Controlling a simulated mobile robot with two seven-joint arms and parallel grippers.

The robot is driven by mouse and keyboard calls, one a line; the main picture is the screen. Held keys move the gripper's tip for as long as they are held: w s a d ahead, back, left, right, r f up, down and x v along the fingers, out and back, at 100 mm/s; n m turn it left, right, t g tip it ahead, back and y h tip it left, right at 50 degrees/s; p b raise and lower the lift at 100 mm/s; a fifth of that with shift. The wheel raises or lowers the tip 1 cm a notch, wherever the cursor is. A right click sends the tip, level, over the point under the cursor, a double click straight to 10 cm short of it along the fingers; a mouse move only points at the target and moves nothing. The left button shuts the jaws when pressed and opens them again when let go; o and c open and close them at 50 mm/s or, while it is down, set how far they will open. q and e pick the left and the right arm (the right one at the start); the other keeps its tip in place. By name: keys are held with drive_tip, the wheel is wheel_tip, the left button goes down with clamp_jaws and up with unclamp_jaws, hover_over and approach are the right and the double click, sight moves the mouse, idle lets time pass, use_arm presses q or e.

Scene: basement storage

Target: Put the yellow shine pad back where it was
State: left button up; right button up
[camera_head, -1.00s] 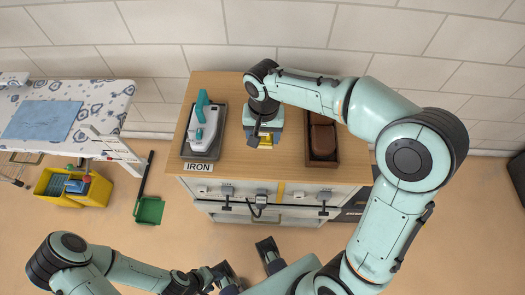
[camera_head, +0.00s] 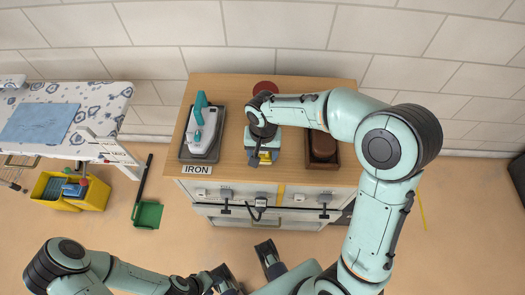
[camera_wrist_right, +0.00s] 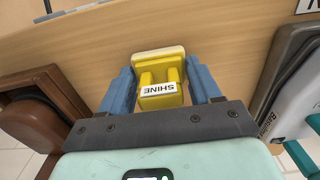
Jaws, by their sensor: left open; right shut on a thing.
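The yellow shine pad (camera_wrist_right: 158,92) has a block-shaped grip with a white SHINE label and a wider yellow base. My right gripper (camera_wrist_right: 160,85) is shut on its grip, with a blue finger on each side. In the head view the right gripper (camera_head: 263,156) points down over the middle of the wooden cabinet top (camera_head: 232,120), and a bit of the yellow pad (camera_head: 266,158) shows there. I cannot tell whether the pad touches the top. My left gripper (camera_head: 246,268) is open and empty, low in front of the cabinet.
The iron (camera_head: 203,125) stands in a grey tray (camera_head: 184,150) left of the pad, behind an IRON label. A brown brush-like item (camera_head: 323,146) sits in a brown tray (camera_head: 322,166) to the right. A red disc (camera_head: 264,88) lies at the back. The top between the trays is mostly clear.

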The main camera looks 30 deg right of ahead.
drive_tip(key=o, duration=1)
drive_tip(key=shift+f, duration=0.1)
drive_tip(key=shift+r, duration=0.25)
wheel_tip(320, 180, up, 12)
drive_tip(key=shift+f+p, duration=0.1)
drive_tip(key=shift+p, duration=0.95)
